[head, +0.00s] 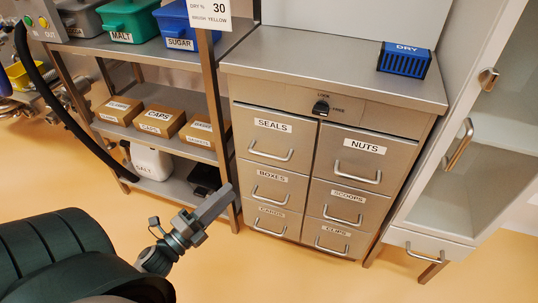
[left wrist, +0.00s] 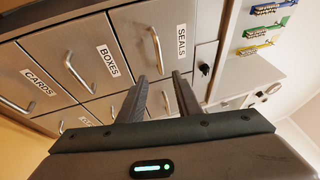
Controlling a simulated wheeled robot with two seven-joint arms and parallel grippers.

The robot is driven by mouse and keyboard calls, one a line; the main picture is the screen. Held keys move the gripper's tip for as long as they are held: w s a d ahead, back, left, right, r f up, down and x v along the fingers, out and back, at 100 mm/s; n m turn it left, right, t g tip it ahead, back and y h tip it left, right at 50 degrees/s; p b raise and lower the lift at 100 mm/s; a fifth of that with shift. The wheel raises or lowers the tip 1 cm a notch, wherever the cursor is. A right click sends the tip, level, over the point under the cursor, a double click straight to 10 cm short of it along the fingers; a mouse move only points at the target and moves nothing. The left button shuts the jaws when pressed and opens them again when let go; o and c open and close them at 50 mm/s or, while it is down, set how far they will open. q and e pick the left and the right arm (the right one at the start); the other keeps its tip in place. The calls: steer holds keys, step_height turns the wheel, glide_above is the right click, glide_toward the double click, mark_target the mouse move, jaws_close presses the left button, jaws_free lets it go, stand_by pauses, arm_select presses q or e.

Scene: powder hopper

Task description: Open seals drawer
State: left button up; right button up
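The seals drawer (head: 265,143) is the top left drawer of a steel cabinet, with a bar handle (head: 270,154) below its label. It looks shut, flush with its neighbours. In the left wrist view the seals drawer (left wrist: 190,65) has its handle (left wrist: 156,48) just beyond my fingertips, in line with the gap between them. My left gripper (head: 222,198) is in front of the cabinet's left side, open and empty, apart from the handle. Its two fingers (left wrist: 160,78) stand apart in the wrist view. My right gripper is not in view.
A lock knob (head: 321,107) marked LOCK and FREE sits above the drawers; its setting is too small to tell. Nuts, boxes and other drawers surround seals. A shelf rack (head: 207,85) stands left, a glass-fronted cabinet (head: 470,150) right. A blue DRY box (head: 404,59) is on top.

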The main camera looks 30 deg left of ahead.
mark_target(267, 154)
arm_select(q)
steer(key=x, duration=1.7)
steer(key=shift+w, duration=0.2)
jaws_close()
